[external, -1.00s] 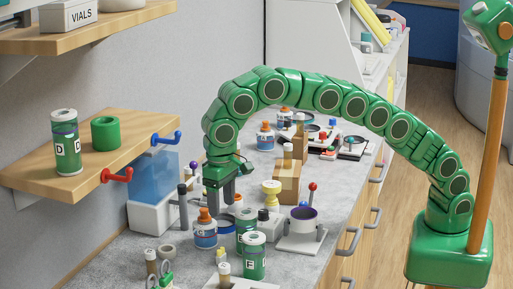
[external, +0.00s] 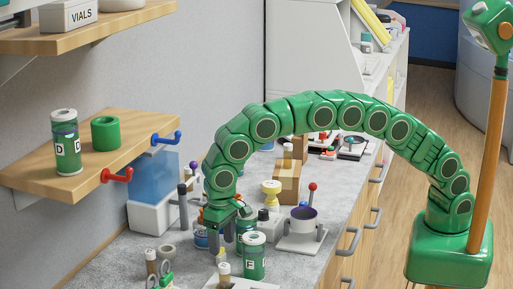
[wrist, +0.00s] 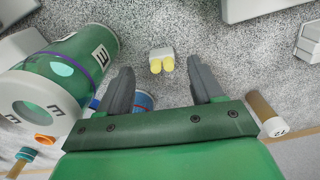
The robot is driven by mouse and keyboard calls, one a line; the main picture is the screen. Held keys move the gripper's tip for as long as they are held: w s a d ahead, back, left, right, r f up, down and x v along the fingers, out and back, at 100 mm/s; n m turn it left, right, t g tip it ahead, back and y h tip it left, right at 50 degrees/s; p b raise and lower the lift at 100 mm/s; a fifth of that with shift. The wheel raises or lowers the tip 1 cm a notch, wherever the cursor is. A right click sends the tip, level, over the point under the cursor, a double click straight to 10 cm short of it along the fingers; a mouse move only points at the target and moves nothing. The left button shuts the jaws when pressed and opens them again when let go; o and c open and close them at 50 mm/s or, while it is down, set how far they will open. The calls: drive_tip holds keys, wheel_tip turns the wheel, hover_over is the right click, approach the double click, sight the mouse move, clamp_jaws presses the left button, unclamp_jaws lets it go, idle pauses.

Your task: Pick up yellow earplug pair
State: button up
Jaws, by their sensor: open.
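The yellow earplug pair (wrist: 162,62) shows in the wrist view as two small yellow plugs side by side at a pale grey block, on the speckled grey bench. My gripper (wrist: 163,82) is open and empty. Its two dark fingers point toward the pair, one on each side of it in the picture, and do not touch it. In the external view my gripper (external: 228,232) is low over the bench among bottles and canisters. I cannot make out the earplugs clearly there.
A cork-coloured cylinder with a pale end (wrist: 266,114) is at the right. In the external view, a green canister (external: 254,258) and a white stand with a cup (external: 302,235) are near my gripper.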

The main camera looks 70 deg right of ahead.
sight(221, 248)
drive_tip(key=shift+w+a+f, duration=0.1)
drive_tip(key=shift+w+f, duration=0.1)
drive_tip(key=shift+f, duration=1.65)
drive_tip(key=c, duration=1.1)
